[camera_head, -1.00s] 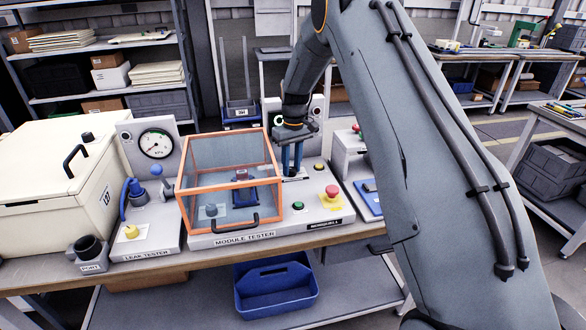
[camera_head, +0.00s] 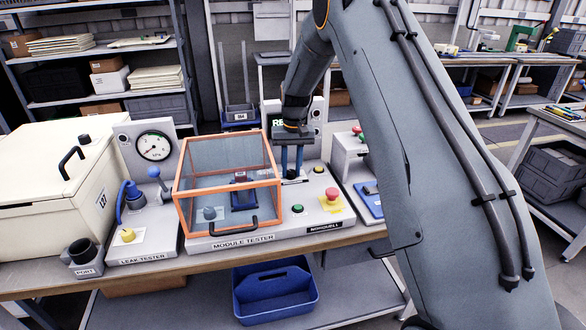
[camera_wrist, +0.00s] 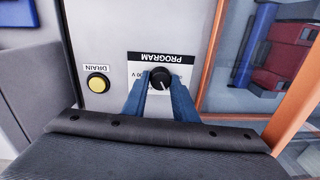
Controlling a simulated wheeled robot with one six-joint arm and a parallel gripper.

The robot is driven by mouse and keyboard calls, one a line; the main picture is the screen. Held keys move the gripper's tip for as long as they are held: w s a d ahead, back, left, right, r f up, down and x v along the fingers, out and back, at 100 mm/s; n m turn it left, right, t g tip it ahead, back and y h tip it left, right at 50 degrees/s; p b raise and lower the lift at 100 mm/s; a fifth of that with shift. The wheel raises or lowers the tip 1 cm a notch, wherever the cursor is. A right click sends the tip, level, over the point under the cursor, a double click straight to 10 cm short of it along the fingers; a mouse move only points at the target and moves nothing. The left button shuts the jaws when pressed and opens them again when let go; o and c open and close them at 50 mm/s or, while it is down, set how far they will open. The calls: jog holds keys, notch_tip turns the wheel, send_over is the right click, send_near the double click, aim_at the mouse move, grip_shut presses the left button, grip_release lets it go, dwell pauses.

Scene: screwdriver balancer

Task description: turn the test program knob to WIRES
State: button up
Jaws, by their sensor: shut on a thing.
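The program knob (camera_wrist: 160,75) is black and round with a white pointer line, under an upside-down PROGRAM label (camera_wrist: 161,57) in the wrist view. The plate's position words are mostly covered, so I cannot read which one the pointer faces. My gripper (camera_wrist: 160,90) has its two blue fingers on either side of the knob, shut on it. In the head view my gripper (camera_head: 291,162) points down at the module tester (camera_head: 262,240), just right of its clear cover; the knob itself is hidden there.
The orange-framed clear cover (camera_head: 228,186) is close beside my fingers. A yellow DRAIN button (camera_wrist: 97,83) sits on the other side. A red emergency button (camera_head: 332,194) and a green button (camera_head: 297,208) are in front. The leak tester (camera_head: 143,256) stands left.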

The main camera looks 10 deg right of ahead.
aim_at(292, 170)
jog(key=shift+w, duration=0.1)
jog(key=o, duration=1.1)
jog(key=shift+r, duration=0.1)
notch_tip(292, 170, up, 7)
jog(key=shift+d+f+b, duration=0.1)
jog(key=shift+d+b, duration=0.05)
jog(key=shift+b, duration=0.8)
jog(key=shift+r, duration=0.4)
